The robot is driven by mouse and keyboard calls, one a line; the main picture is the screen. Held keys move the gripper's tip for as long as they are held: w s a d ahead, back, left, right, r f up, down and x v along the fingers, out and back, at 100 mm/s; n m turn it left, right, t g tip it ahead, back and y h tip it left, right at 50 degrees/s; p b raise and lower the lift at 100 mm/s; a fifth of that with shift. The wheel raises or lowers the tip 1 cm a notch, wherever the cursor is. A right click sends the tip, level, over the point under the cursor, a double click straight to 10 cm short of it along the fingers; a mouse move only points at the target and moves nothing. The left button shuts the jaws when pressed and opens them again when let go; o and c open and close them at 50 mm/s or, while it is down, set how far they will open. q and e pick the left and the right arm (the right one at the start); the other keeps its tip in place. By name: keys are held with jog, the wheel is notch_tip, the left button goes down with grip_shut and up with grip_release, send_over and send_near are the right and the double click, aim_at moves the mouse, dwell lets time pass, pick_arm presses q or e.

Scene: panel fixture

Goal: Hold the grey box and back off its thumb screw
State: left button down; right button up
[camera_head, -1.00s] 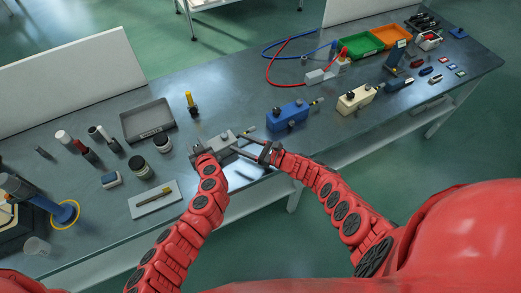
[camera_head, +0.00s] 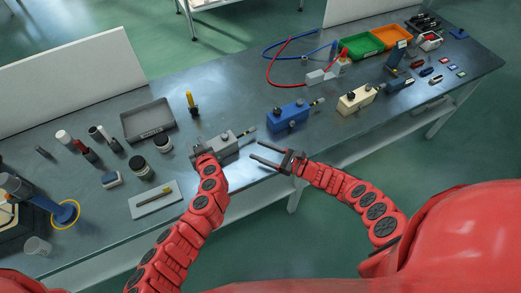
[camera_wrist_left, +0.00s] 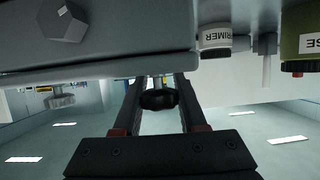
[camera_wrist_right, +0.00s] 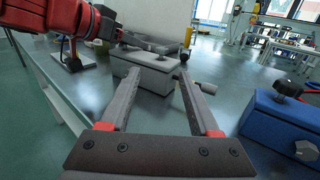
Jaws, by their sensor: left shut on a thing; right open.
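The grey box (camera_head: 224,146) stands on the bench in the head view and shows ahead in the right wrist view (camera_wrist_right: 147,76). My left gripper (camera_head: 206,152) is shut at its top; in the left wrist view its fingers lie on both sides of a black knob (camera_wrist_left: 158,98) on a short stem. A grey hexagonal head (camera_wrist_left: 63,20), which looks like the thumb screw, shows there at upper left. My right gripper (camera_head: 257,151) is open and empty, apart from the box on its right side. In the right wrist view its fingers hide part of the box's surroundings.
A blue box (camera_head: 288,117) and a cream box (camera_head: 355,99) stand further right. A grey tray (camera_head: 148,120), a yellow-topped tool (camera_head: 191,102) and several bottles are to the left and behind. The bench's front edge lies below the right gripper.

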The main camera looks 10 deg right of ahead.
jog(key=w+a+r+m+t+h, duration=0.2)
jog(key=w+a+r+t, duration=0.3)
jog(key=a, duration=0.4)
jog(key=m+t+h, duration=0.2)
jog(key=m+h, duration=0.5)
jog(key=h, duration=0.2)
send_near(226, 138)
jog(key=shift+x, duration=5.7)
jog(key=shift+f, duration=0.15)
grip_shut()
